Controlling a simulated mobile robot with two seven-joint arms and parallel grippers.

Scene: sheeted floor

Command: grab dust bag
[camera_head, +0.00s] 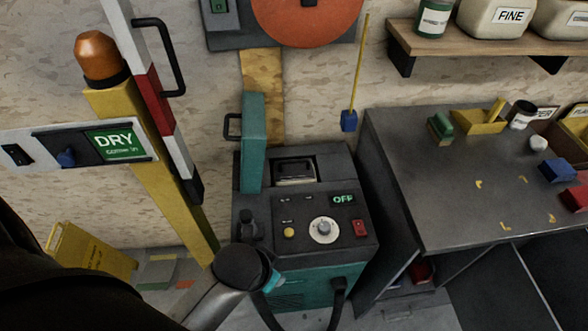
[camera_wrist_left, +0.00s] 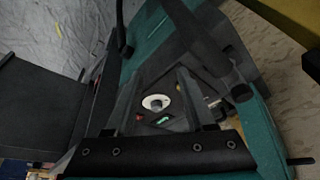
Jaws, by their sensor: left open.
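The teal and black dust machine (camera_head: 318,205) stands in the middle of the head view, its teal lid (camera_head: 253,143) raised. A pale piece (camera_head: 295,172) shows in the opening behind the control panel. It may be the dust bag, but I cannot tell. In the left wrist view, the open fingers of my left gripper (camera_wrist_left: 157,76) point over the machine, with nothing seen between them in their grasp. The white dial (camera_wrist_left: 157,102) shows beyond the gap. The gripper base covers the lower middle of that view. My left fingers cannot be made out in the head view.
A grey workbench (camera_head: 455,190) with small boxes stands to the right. A yellow bin (camera_head: 92,252) is on the floor. Dark hoses run at the machine's front.

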